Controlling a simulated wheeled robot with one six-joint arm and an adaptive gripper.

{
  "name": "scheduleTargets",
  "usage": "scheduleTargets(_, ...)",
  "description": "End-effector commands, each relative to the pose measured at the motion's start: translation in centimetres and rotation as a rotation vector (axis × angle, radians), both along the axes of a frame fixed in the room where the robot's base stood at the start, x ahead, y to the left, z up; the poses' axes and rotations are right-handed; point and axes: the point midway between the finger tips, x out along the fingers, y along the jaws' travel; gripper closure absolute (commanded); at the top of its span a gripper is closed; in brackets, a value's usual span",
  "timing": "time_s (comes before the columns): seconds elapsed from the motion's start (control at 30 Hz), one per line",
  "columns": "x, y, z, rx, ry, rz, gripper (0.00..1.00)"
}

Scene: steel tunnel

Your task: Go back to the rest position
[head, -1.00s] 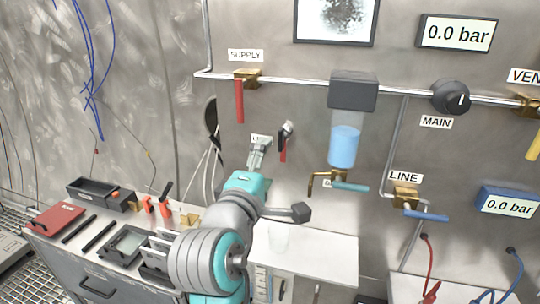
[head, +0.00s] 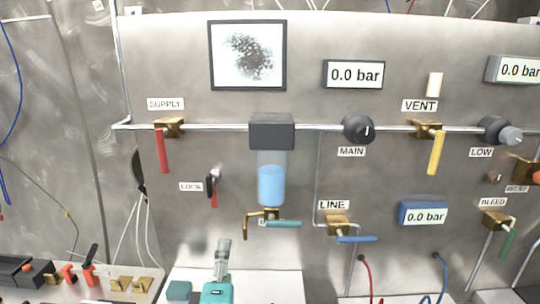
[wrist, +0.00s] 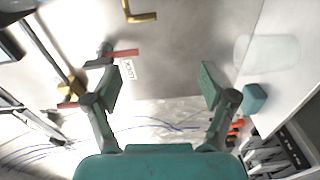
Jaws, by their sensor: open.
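My gripper (head: 222,256) shows low in the head view, below the lock lever (head: 213,190) and in front of the lower wall. In the wrist view my gripper (wrist: 159,87) has its two teal finger pads wide apart with nothing between them. The red lock lever (wrist: 124,53) and its label lie beyond the left finger, apart from it. Most of my arm is below the head picture.
The wall panel carries the red supply lever (head: 162,150), a reservoir with blue liquid (head: 271,185), the blue line lever (head: 355,239) and the yellow vent lever (head: 436,153). A white bench (head: 285,286) and a teal block (head: 179,291) stand below.

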Motion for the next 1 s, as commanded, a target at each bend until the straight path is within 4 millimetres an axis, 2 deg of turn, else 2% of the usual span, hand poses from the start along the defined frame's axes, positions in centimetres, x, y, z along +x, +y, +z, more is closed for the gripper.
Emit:
scheduleTargets(0.03,-0.3,-1.3,-2.3,0.013,0.014,0.006,0.17)
scheduleTargets(0.1,-0.8,-2.7,-4.8,0.043,0.027,0.019,0.17)
scheduleTargets(0.27,-2.7,-6.0,-10.2,0.122,0.065,0.044,0.17)
scheduleTargets(0.5,-7.0,-11.1,-17.1,0.272,0.130,0.064,0.17)
scheduleTargets(0.67,-10.7,-14.4,-20.7,0.389,0.175,0.065,0.17)
scheduleTargets(0.8,-14.4,-17.0,-23.3,0.500,0.213,0.055,0.17)
scheduleTargets(1.0,-20.3,-20.4,-25.8,0.678,0.261,0.024,0.17)
